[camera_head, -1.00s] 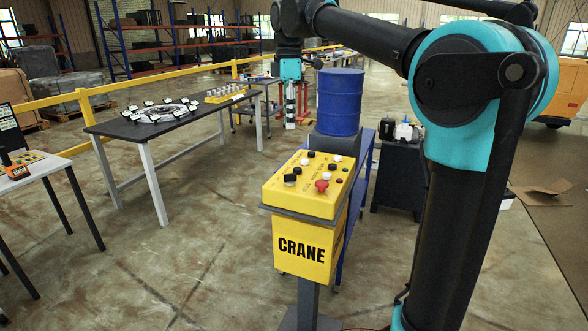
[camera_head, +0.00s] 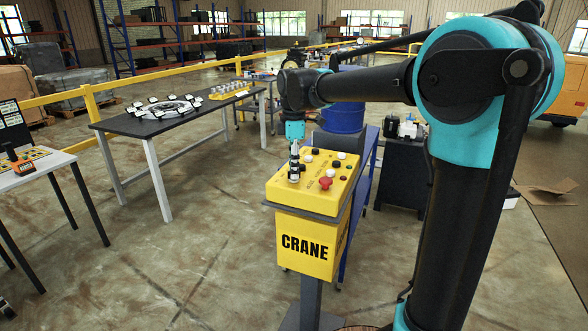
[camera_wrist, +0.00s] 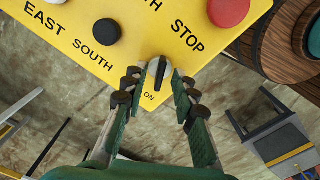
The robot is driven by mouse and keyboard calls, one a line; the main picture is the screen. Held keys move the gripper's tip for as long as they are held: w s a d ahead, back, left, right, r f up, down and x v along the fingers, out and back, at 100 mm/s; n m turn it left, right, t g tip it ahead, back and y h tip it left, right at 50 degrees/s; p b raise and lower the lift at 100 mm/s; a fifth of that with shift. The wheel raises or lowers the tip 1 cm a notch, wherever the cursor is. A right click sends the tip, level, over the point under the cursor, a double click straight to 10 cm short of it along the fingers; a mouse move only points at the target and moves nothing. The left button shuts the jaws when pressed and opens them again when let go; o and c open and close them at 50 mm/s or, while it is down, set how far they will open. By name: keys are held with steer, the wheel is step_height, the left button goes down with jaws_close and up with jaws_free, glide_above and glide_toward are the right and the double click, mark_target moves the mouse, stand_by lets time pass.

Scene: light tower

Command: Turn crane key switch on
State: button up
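The yellow crane control box (camera_head: 305,248), marked CRANE, stands on a grey post. In the wrist view, the black key switch (camera_wrist: 157,72) sits near the corner of its yellow panel (camera_wrist: 110,30), above an ON label. My gripper (camera_wrist: 164,76) has its fingers apart, with the key switch between their tips. The left fingertip is close beside the switch, and I cannot tell if it touches.
A red stop button (camera_head: 325,182) and several black and white buttons share the panel. A blue drum (camera_head: 343,116) stands behind the box. A dark table (camera_head: 150,124) is to the left, and a black cabinet (camera_head: 400,175) is to the right.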

steer(key=shift+f, duration=0.3)
jaws_close()
steer(key=shift+m, duration=0.3)
steer(key=m, duration=1.1)
stand_by(0.3)
steer(key=shift+m, duration=0.3)
